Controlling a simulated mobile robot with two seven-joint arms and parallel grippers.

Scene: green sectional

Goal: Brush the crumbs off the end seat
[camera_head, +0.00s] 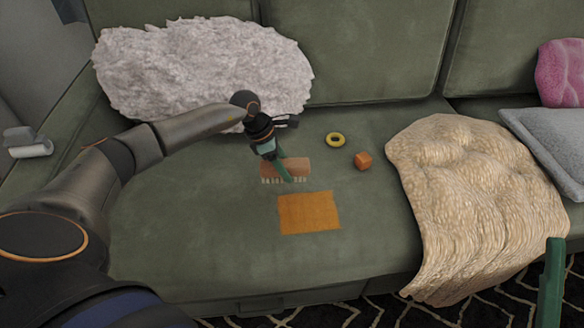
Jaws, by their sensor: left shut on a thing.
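My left gripper (286,172) is shut on a brush (298,166) with a wooden back and pale bristles. The brush is bristles down, at or just above the green end seat (190,240), in its middle. An orange-brown square patch (309,212) lies flat on the seat just in front of the brush. I cannot make out separate crumbs at this size. A green finger of what looks like my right gripper (552,285) shows at the lower right edge; the rest of it is out of frame.
A cream throw (470,200) drapes over the seat's right side. A fluffy white cushion (200,65) leans at the back. The seat front is clear.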

